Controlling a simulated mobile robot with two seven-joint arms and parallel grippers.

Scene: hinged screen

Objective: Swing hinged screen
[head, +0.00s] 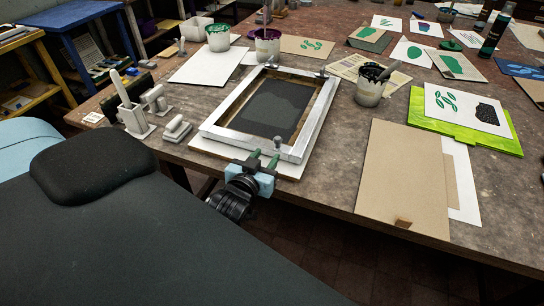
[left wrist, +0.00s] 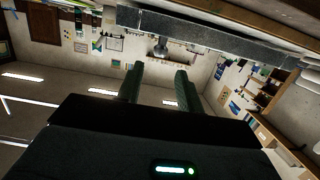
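The hinged screen (head: 218,123) has a pale metal frame around dark mesh and lies down, looking flat, over a white board (head: 203,147). Two hinge clamps (head: 321,73) sit at its far edge. A small grey knob (head: 278,144) stands on its near bar. My left gripper (head: 266,156) is at the near edge, just in front of the knob, with green fingers apart and nothing between them. In the left wrist view, which is upside down, the fingers (left wrist: 160,70) are spread, with the knob (left wrist: 160,47) beyond their tips and the frame bar (left wrist: 215,38) above. My right gripper is not in view.
A pot with a stirrer (head: 369,92) stands right of the screen. Grey holders and blocks (head: 134,119) are on its left. Brown boards (head: 405,178) and a green board (head: 455,132) with prints lie to the right. More pots (head: 267,47) stand behind.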

